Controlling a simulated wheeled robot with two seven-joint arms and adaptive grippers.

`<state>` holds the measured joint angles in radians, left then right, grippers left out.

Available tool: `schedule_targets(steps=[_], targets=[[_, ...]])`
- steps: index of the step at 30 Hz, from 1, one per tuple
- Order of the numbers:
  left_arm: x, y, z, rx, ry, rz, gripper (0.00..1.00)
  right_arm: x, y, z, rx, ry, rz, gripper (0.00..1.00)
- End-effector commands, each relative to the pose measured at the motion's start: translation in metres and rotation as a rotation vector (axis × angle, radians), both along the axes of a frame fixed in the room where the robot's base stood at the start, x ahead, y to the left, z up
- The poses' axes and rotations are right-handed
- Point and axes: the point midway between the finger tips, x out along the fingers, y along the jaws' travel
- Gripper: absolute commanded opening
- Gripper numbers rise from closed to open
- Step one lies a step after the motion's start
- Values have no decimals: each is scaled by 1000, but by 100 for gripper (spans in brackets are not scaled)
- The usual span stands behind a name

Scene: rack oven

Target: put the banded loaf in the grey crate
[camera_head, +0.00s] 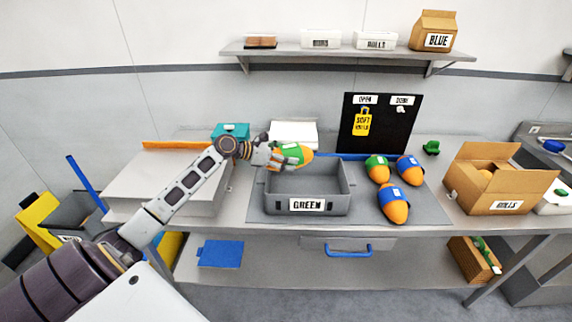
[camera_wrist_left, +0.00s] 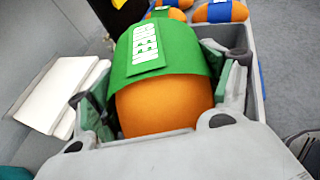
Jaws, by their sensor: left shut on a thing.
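An orange loaf with a green band (camera_head: 294,155) is held by my left gripper (camera_head: 283,156) above the back left part of the grey crate. In the left wrist view the loaf (camera_wrist_left: 163,85) sits between the two fingers of the left gripper (camera_wrist_left: 165,95), and its band label reads GREEN. The grey crate (camera_head: 271,204) stands on the table with a GREEN label on its front, and its visible inside is empty. Part of its rim shows in the wrist view behind the loaf. My right gripper is not in view.
Right of the crate lie a green-banded loaf (camera_head: 377,169) and two blue-banded loaves (camera_head: 393,205) (camera_head: 409,170). A black board (camera_head: 378,125) stands behind them. A cardboard box (camera_head: 529,189) is at the right. A white box (camera_head: 293,133) stands behind the crate.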

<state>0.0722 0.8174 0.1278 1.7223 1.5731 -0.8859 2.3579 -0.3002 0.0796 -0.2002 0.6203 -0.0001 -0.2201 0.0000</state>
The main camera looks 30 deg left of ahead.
Motion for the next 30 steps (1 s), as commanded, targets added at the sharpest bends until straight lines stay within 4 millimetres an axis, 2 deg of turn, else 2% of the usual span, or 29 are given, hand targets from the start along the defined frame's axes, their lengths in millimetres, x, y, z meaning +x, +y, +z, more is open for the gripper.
schedule_targets(steps=[4, 9, 30], targets=[[0, 0, -19, -3, 0, 1, 42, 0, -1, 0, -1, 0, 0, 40], [0, 0, -29, -2, -1, 0, 42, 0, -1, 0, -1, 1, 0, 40], [0, 0, -37, -3, -1, 1, 42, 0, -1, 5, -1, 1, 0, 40]])
